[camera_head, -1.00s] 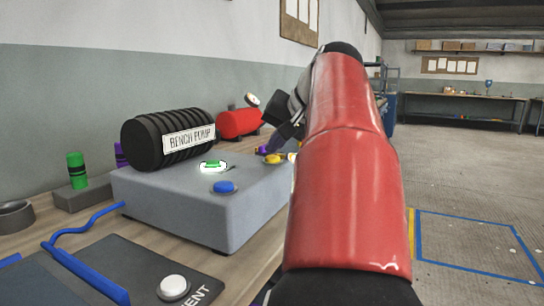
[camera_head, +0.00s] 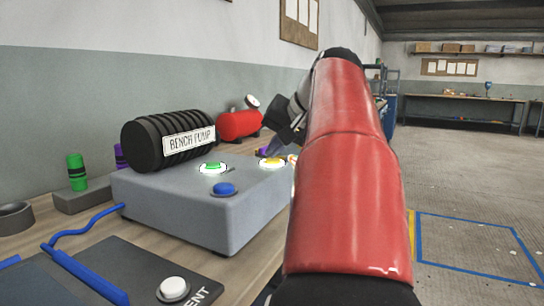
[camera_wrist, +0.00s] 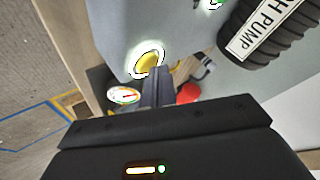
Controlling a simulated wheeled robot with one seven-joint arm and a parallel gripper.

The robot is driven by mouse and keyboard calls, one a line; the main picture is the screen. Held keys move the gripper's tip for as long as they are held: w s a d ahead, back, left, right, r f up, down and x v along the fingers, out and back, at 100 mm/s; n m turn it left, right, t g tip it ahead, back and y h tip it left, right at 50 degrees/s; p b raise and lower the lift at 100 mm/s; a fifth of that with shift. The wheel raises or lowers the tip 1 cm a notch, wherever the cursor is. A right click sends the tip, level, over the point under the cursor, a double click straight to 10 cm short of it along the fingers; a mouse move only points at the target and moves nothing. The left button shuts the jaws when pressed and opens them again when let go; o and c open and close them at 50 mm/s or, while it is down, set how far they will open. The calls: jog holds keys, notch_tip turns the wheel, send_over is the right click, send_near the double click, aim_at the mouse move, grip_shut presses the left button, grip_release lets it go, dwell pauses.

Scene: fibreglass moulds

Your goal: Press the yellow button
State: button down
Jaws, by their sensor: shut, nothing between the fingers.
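The yellow button (camera_head: 272,162) is on top of the grey bench pump box (camera_head: 190,215), near its far right corner, with a lit white ring around it. It also shows in the wrist view (camera_wrist: 147,62). My gripper (camera_head: 274,150) is shut and empty, its fingertips just above and behind the button in the head view. In the wrist view the closed fingertips (camera_wrist: 158,72) are beside the button's edge; whether they touch it I cannot tell. My red arm hides the right end of the box.
A green button (camera_head: 212,167) with a lit ring and a blue button (camera_head: 225,189) share the box top. The black ribbed pump (camera_head: 150,143) stands behind them. A red tank (camera_head: 238,125) and a gauge (camera_wrist: 124,95) are beyond. A white button (camera_head: 173,288) is in front.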

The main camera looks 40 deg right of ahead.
aim_at(275, 161)
jog(key=shift+r, duration=0.25)
notch_tip(275, 161, up, 3)
jog(key=p, duration=0.3)
jog(key=shift+r, duration=1.5)
